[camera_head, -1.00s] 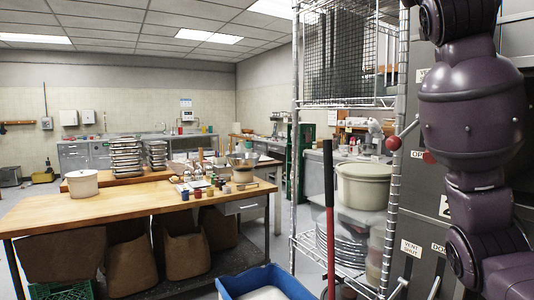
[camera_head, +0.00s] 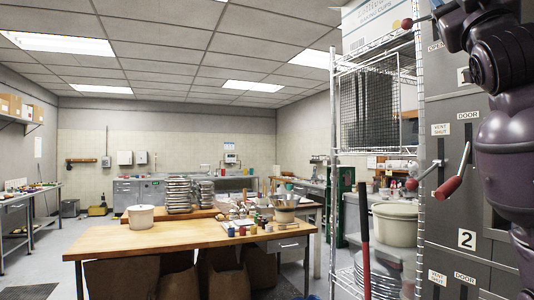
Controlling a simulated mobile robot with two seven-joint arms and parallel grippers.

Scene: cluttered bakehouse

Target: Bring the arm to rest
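My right arm (camera_head: 507,140), dark purple and jointed, runs down the right edge of the camera_head view. It is bent at the top, and its lower end leaves the picture, so its gripper is hidden from view. It hangs in front of a grey oven front (camera_head: 460,205) with red-knobbed levers. My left arm and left gripper are not in view.
A wooden table (camera_head: 180,236) carries a white pot (camera_head: 140,217), stacked trays (camera_head: 178,195) and small jars. Open floor (camera_head: 45,268) lies left of the table.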

